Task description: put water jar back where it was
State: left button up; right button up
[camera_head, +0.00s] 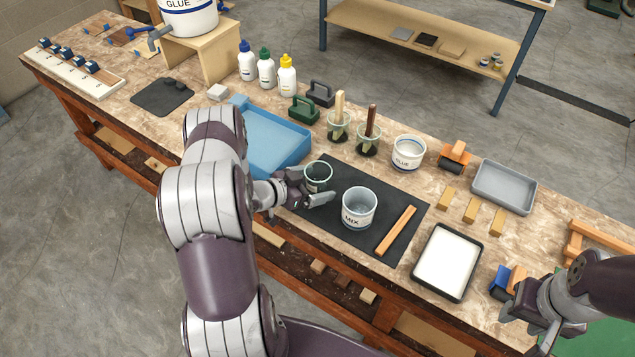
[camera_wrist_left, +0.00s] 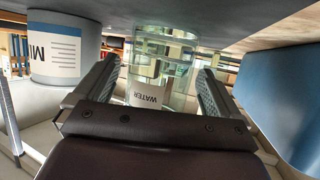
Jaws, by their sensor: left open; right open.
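The water jar (camera_head: 317,174) is a clear glass jar on the left part of the dark mat (camera_head: 335,234), left of the white MIX cup (camera_head: 359,207). My left gripper (camera_head: 318,187) is open at the jar. In the left wrist view the jar (camera_wrist_left: 165,62), with its WATER label, shows between the two spread fingers, and the MIX cup (camera_wrist_left: 62,50) stands to the left. I cannot tell whether either finger touches the jar. My right gripper (camera_head: 530,328) is open at the lower right; I see nothing held in it.
A blue tray (camera_head: 268,143) lies behind my left gripper. Two glass jars with brushes (camera_head: 340,128) and a GLUE tub (camera_head: 408,151) stand behind the mat. A wooden stick (camera_head: 395,230) lies on the mat's right side. A white-filled tray (camera_head: 447,262) is farther right.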

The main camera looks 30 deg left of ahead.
pick_arm(q)
jog(key=v, duration=1)
jog(key=shift+s+a+b, duration=0.1)
jog(key=shift+s+b, duration=0.05)
jog(key=shift+b, duration=0.15)
jog(key=shift+w+a+r, duration=0.15)
jog(key=shift+w+r, duration=0.05)
jog(key=shift+r, duration=0.05)
jog(key=w+d+r+n+g+y, duration=0.2)
jog(key=w+d+r+g+y, duration=0.15)
jog(key=w+r+y, duration=0.2)
jog(key=s+d+r+n+g, duration=0.1)
jog(key=s+d+r+g, duration=0.2)
jog(key=s+d, duration=0.4)
jog(key=s+d+r+n+g, duration=0.2)
jog(key=s+d+r+g, duration=0.1)
jog(key=s+d, duration=0.4)
jog(key=s+g, duration=0.1)
jog(key=s, duration=0.1)
jog(key=shift+s, duration=0.3)
